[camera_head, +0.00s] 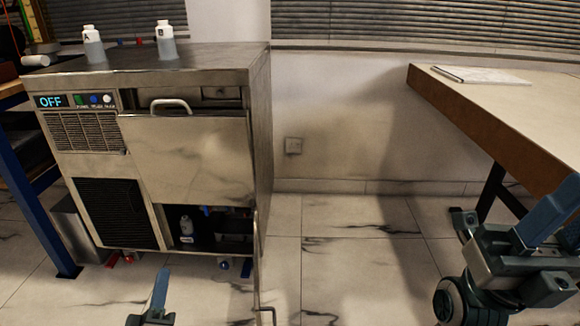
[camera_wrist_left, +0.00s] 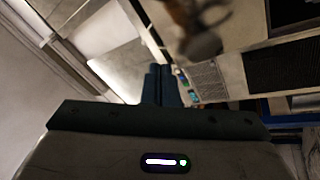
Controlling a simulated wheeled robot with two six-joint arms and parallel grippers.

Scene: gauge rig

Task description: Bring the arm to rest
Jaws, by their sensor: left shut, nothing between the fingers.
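My left gripper (camera_head: 161,275) is at the bottom of the head view, left of centre, in front of the steel machine. Its blue fingers are together and empty. In the left wrist view the fingers (camera_wrist_left: 161,80) lie side by side, with nothing seen between them. My right arm and gripper (camera_head: 550,215) show at the right edge of the head view, partly cut off, below the table top. Whether the right fingers are open or shut does not show clearly.
The steel machine (camera_head: 196,160) has a display reading OFF (camera_head: 50,101). Bottles A (camera_head: 93,46) and B (camera_head: 167,44) stand on top. Its lower bay is open, with a small bottle (camera_head: 186,226) inside. A table (camera_head: 500,105) stands right. Floor between is clear.

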